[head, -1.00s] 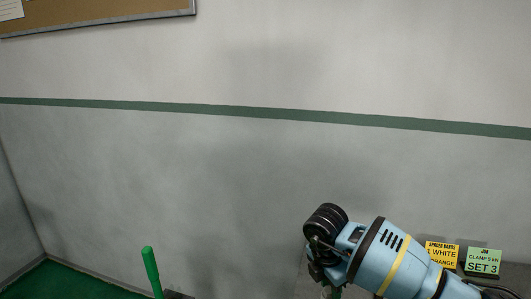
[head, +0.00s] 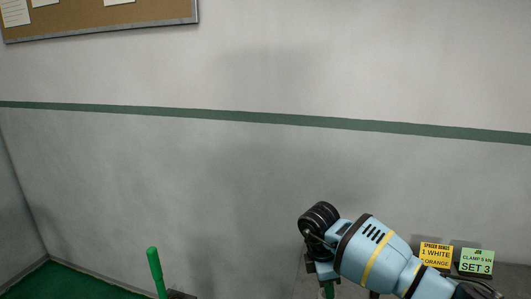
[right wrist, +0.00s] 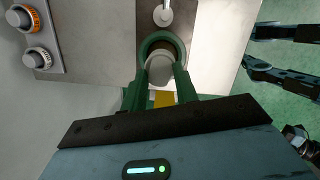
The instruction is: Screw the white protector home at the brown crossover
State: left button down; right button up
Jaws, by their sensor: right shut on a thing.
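My right gripper (right wrist: 160,58) shows in the right wrist view with its green fingers shut around a pale, rounded part (right wrist: 160,69), seen end-on. That it is the white protector I cannot tell for sure. In the head view only my blue right arm shows at lower right; the gripper's tips fall below the picture. Two dark fingers, apart and empty, come in from the right of the wrist view; they look like my left gripper (right wrist: 246,48). The brown crossover is not recognisable in either view, and any thread is hidden.
A grey panel with two round knobs (right wrist: 37,58), one orange-banded, is at the wrist view's upper left. A small white post (right wrist: 163,15) stands beyond my right fingertips. A green lever (head: 156,272) rises at lower left. Yellow (head: 436,256) and green (head: 476,262) signs stand behind my arm.

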jog(key=m, duration=0.4)
jog(key=shift+w+g, duration=0.1)
jog(key=shift+g, duration=0.3)
jog(key=shift+m, duration=0.4)
jog(key=m, duration=0.4)
jog(key=shift+d+m+g+y, duration=0.1)
jog(key=shift+m+g+y, duration=0.2)
jog(key=shift+g, duration=0.1)
jog(key=o, duration=1)
jog(key=shift+w, duration=0.1)
